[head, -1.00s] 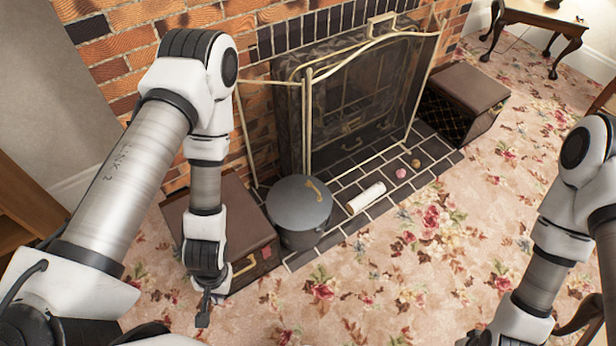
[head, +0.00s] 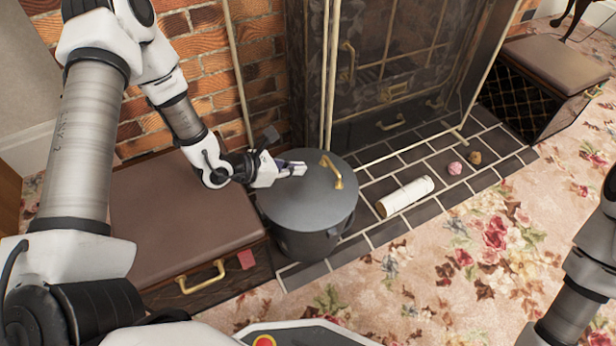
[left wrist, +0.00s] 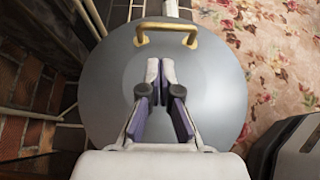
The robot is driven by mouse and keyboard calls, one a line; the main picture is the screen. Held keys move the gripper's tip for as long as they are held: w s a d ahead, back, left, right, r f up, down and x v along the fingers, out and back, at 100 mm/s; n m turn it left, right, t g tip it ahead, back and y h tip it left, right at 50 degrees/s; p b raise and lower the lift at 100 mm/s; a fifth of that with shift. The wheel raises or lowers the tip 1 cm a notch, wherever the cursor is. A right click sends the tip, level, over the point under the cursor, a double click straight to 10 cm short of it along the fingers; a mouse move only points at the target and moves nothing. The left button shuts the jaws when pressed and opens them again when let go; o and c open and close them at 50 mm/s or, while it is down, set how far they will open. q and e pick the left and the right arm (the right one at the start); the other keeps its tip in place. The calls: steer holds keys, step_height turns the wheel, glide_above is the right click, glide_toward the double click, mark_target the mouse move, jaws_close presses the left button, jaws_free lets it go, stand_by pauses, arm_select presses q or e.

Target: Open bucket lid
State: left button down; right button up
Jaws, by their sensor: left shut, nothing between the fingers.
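The dark grey bucket (head: 306,243) stands on the tiled hearth with its round grey lid (head: 310,205) on top. A brass handle (head: 333,172) stands up from the lid. In the left wrist view the lid (left wrist: 215,100) fills the middle, with the handle (left wrist: 166,27) across its far part. My left gripper (head: 299,169) is over the lid, short of the handle and apart from it. It is shut and empty, and its fingertips (left wrist: 160,66) point toward the handle. My right gripper is out of view.
A brown case (head: 185,215) sits left of the bucket. The fireplace screen (head: 385,75) stands close behind it. A white roll (head: 405,197), a pink lump (head: 455,168) and a brown lump (head: 475,157) lie on the hearth to the right. Flowered carpet (head: 430,290) lies open in front.

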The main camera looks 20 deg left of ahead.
mark_target(322, 177)
arm_select(q)
steer(key=b+x, duration=0.4)
steer(key=x, duration=0.4)
steer(key=shift+s+f, duration=0.15)
steer(key=shift+f, duration=0.05)
steer(key=shift+w+d, duration=0.2)
steer(key=shift+w, duration=0.05)
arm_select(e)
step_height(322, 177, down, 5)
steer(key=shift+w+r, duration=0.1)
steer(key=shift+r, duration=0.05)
arm_select(q)
steer(key=shift+a+r, duration=0.1)
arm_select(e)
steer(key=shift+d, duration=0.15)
